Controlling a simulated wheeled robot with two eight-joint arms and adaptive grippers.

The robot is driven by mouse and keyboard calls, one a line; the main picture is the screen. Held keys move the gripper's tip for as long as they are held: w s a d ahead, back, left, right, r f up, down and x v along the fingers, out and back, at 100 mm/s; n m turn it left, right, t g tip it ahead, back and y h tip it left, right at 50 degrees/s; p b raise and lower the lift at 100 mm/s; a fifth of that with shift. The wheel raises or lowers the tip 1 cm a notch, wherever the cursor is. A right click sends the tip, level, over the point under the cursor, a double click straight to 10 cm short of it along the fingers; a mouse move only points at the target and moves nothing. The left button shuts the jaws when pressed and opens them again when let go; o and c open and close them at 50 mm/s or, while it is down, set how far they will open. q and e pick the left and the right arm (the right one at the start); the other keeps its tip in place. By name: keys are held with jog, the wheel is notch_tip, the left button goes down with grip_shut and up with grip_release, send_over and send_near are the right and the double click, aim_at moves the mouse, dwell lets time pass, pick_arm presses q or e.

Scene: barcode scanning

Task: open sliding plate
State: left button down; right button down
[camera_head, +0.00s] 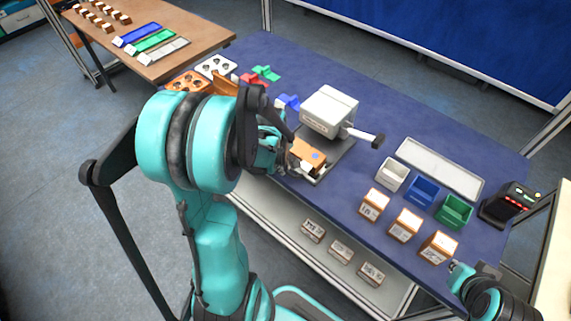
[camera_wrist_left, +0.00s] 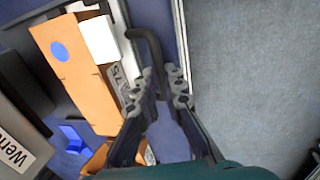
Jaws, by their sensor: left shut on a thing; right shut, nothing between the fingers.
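An orange plate with a blue dot (camera_head: 309,154) sits beside the grey box-shaped machine (camera_head: 329,109) on the blue table. In the left wrist view the orange plate (camera_wrist_left: 72,62) shows large at the left, with a white block at its upper end. A thin black bent handle (camera_wrist_left: 152,45) rises between my left fingers. My left gripper (camera_wrist_left: 162,88) is shut on this handle, next to the plate's edge. In the head view my left gripper (camera_head: 283,160) is at the plate's left side, partly hidden by my arm. My right gripper (camera_head: 472,274) is shut and empty at the lower right.
A lever (camera_head: 362,137) sticks out from the machine. White, blue and green bins (camera_head: 422,190) and several small boxes (camera_head: 404,225) stand to the right, with a scanner-like device (camera_head: 509,202) beyond. A white holed tray (camera_head: 216,66) lies at the back left. More boxes sit on the lower shelf.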

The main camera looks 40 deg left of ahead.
pick_arm(q)
jog(key=c, duration=1.6)
grip_release()
notch_tip(320, 180, up, 12)
jog(key=s, duration=0.2)
jog(key=shift+f, duration=0.1)
jog(key=s+d+m+t+b, duration=0.1)
jog(key=s+d+m+t, duration=0.1)
jog(key=d+m, duration=0.6)
jog(key=s+d+m+t+b, duration=0.2)
jog(key=s+d+m+t, duration=0.1)
jog(key=d+m, duration=0.5)
jog(key=shift+s+d+f+m, duration=0.15)
jog(key=shift+s+m, duration=0.25)
jog(key=shift+m, duration=0.2)
